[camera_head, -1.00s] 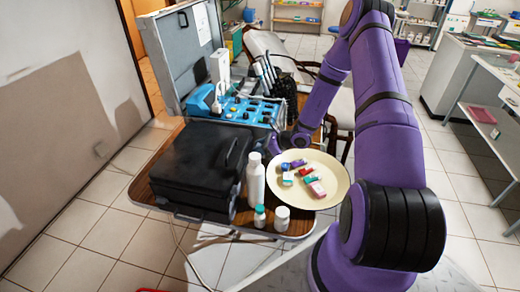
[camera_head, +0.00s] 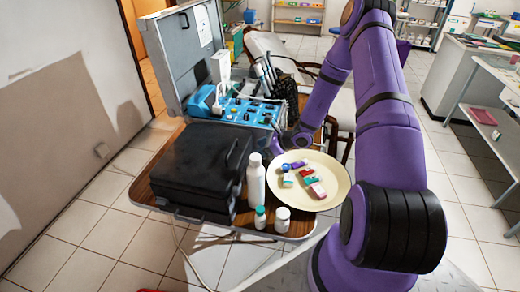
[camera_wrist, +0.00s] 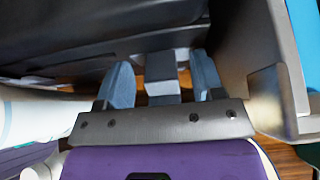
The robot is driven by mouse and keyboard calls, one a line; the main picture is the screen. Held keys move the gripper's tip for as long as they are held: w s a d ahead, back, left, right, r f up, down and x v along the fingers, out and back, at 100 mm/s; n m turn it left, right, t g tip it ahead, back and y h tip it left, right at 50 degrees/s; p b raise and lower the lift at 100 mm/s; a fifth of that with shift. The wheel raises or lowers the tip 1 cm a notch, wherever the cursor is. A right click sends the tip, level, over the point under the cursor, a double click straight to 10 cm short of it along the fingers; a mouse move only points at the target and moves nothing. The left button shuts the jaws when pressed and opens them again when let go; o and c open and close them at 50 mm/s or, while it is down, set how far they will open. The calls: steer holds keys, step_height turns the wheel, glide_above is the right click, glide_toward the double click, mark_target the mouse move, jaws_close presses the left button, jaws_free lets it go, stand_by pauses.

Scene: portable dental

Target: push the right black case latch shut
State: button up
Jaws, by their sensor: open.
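The black case (camera_head: 195,165) lies closed on the wooden cart top. Its dark side fills the upper part of the wrist view (camera_wrist: 70,45). My gripper (camera_wrist: 163,72) is open, with its two blue-grey fingers spread and pointing toward the case side. A small grey block (camera_wrist: 162,80) shows between the fingers; it looks like the right latch, but I cannot tell whether it is shut or whether anything touches it. In the head view my gripper is mostly hidden behind the bottle and wrist, close to the case's right side.
A cream dish (camera_head: 335,187) with small coloured boxes stands right of the case. A white bottle (camera_head: 256,182) and two small jars (camera_head: 282,218) stand in front. A blue dental unit (camera_head: 245,110) in an open grey case is behind. A grey wall (camera_wrist: 240,60) is close to the right finger.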

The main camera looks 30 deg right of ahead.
steer(key=v, duration=1)
steer(key=shift+s+d, duration=0.1)
steer(key=shift+r, duration=0.15)
steer(key=s+a+r+n+g, duration=0.2)
steer(key=a+r+n, duration=0.3)
steer(key=r, duration=0.4)
steer(key=s+a+r+n+g+h, duration=0.1)
steer(key=s+a+r+n+g, duration=0.15)
steer(key=a+r+n, duration=0.4)
steer(key=s+a+r+n+g, duration=0.2)
steer(key=s+a+r+n, duration=0.15)
steer(key=r, duration=0.65)
steer(key=s+a+r+n+t+h, duration=0.1)
steer(key=s+r+n+h, duration=0.2)
steer(key=s+r+n, duration=0.3)
steer(key=s+a+r+n+t+h, duration=0.1)
steer(key=s+r+n+h, duration=0.3)
steer(key=s+r, duration=0.5)
steer(key=s+n+t, duration=0.1)
steer(key=s+n, duration=0.1)
steer(key=s, duration=0.3)
steer(key=shift+a, duration=0.25)
steer(key=shift+w+f, duration=0.1)
steer(key=shift+w, duration=0.05)
